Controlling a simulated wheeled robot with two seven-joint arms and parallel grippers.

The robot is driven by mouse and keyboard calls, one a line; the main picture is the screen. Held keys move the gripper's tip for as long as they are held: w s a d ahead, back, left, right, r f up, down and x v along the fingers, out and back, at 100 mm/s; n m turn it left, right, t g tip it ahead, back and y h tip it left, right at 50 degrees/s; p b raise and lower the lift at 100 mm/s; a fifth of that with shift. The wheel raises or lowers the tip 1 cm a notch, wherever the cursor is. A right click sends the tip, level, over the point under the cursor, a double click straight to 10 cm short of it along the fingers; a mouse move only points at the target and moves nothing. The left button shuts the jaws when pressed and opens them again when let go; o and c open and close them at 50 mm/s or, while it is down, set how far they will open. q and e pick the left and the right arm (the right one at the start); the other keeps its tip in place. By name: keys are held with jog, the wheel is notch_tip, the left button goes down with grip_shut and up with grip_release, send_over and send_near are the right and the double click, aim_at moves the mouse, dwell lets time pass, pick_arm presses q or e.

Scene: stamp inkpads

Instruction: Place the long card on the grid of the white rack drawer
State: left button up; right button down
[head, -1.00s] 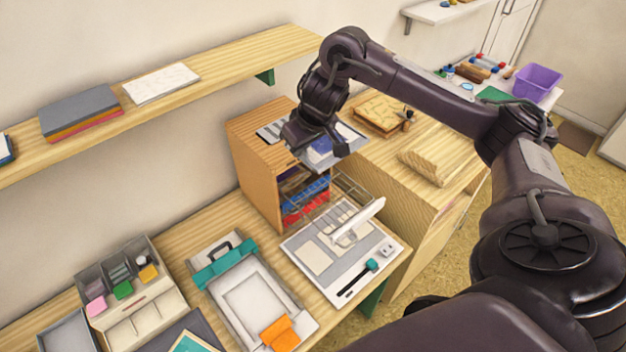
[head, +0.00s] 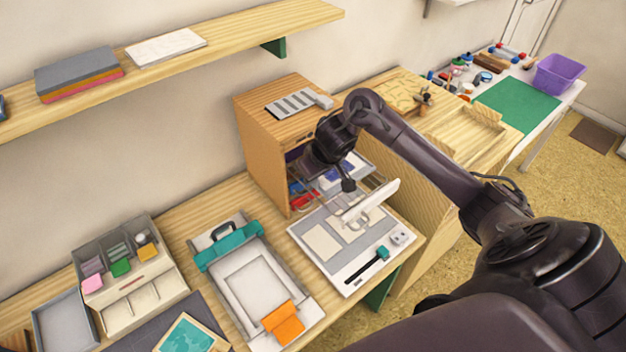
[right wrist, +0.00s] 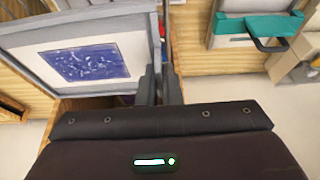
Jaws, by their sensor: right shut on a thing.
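My right gripper (head: 335,165) is shut on a flat grey-and-white card with a dark blue printed patch (head: 342,170), in front of the open side of the wooden cabinet (head: 262,150). In the right wrist view the card (right wrist: 85,25) stands left of the fingers (right wrist: 160,85), its edge at them. My left gripper is not in view.

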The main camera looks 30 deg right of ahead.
jog(key=shift+f, duration=0.4)
jog(key=c, duration=1.6)
grip_release()
jog(key=shift+f, duration=0.15)
